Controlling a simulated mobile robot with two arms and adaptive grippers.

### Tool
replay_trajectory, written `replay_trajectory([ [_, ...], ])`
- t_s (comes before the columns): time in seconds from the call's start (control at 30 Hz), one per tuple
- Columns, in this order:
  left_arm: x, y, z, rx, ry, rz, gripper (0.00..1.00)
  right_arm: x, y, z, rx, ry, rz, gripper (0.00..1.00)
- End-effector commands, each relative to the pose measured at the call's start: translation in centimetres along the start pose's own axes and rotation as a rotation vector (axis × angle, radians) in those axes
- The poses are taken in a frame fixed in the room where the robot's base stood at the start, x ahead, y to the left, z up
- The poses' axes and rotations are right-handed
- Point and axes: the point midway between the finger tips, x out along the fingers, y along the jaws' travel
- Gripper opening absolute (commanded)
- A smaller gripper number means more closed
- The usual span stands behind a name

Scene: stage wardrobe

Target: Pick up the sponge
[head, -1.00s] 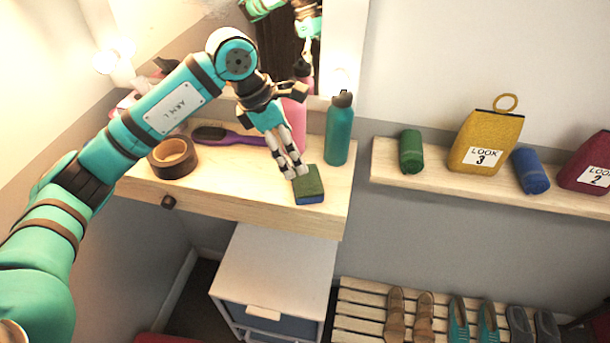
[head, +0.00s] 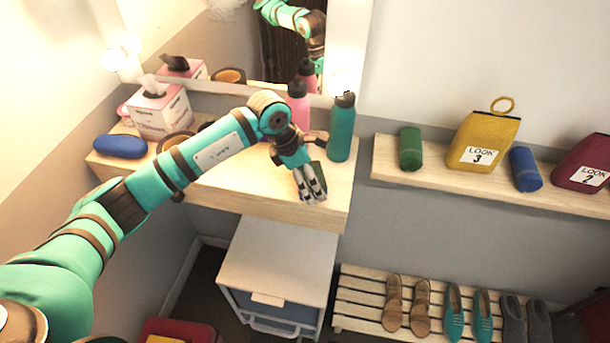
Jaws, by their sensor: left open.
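The sponge (head: 319,172), green on top, lies near the front right edge of the wooden dressing shelf (head: 235,188). It is mostly hidden behind my left gripper (head: 313,198), and only a green part shows past the fingers. The left gripper points down at the sponge, with its fingers in front of and over it. It is open; whether the fingers touch the sponge I cannot tell. My right gripper is not in view.
A teal bottle (head: 342,128) and a pink bottle (head: 298,105) stand close behind the gripper. A tissue box (head: 160,110), a blue case (head: 120,146) and a roll of brown tape (head: 176,145) are at the left. A white drawer unit (head: 278,262) stands below.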

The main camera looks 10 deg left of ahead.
Motion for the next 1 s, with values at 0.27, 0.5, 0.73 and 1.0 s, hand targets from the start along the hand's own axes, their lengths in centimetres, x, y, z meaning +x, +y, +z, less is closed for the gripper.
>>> replay_trajectory([
  [0.27, 0.0, 0.0, 0.0, 0.0, 0.0, 0.0, 0.79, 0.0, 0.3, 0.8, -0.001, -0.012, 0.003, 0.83],
  [0.5, 0.0, 0.0, 0.0, 0.0, 0.001, 0.0, 0.79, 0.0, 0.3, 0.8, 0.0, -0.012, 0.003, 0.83],
  [0.73, -0.4, 0.1, 0.1, 0.0, 0.0, 0.001, 0.79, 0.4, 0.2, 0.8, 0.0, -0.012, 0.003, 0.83],
  [1.0, -3.2, 0.0, 1.3, 0.003, -0.001, 0.005, 0.79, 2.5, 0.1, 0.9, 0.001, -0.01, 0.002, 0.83],
])
